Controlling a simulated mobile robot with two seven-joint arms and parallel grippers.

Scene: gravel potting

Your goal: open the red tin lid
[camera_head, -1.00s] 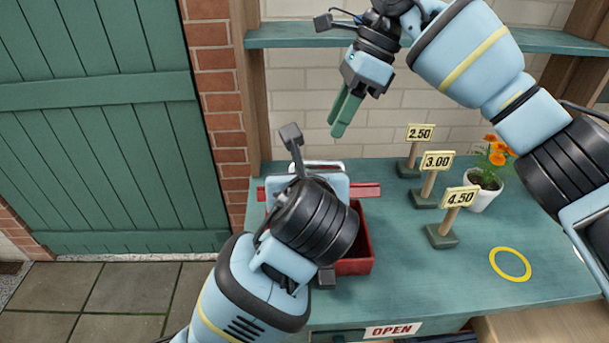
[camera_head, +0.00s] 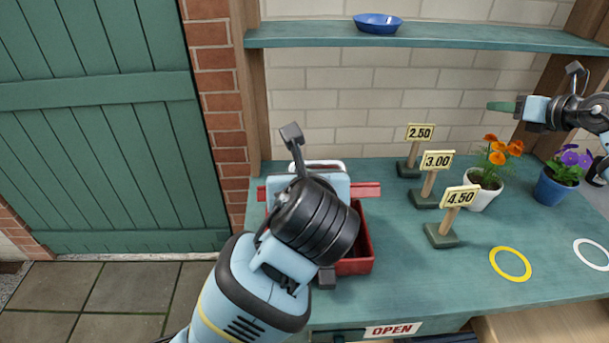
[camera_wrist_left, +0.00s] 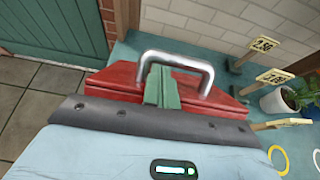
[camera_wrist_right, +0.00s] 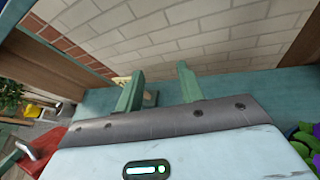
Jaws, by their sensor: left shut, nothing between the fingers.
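The red tin (camera_head: 354,266) stands at the left end of the green counter, partly hidden behind my left arm; its dark red inside shows. The red lid (camera_head: 366,190) shows as a strip behind the open part of the tin. In the left wrist view the lid (camera_wrist_left: 112,80) fills the middle, with a silver handle (camera_wrist_left: 182,58) arching above it. My left gripper (camera_wrist_left: 160,72) is shut and empty, its fingertips at the left part of the handle loop; contact is unclear. My right gripper (camera_head: 492,106) is in the air at the right, open in its wrist view (camera_wrist_right: 158,80).
Three price signs (camera_head: 436,160) stand right of the tin. An orange-flowered white pot (camera_head: 484,195) and a purple-flowered blue pot (camera_head: 553,188) stand farther right. A yellow ring (camera_head: 511,264) and a white ring (camera_head: 592,254) mark the counter. A blue dish (camera_head: 377,23) sits on the shelf.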

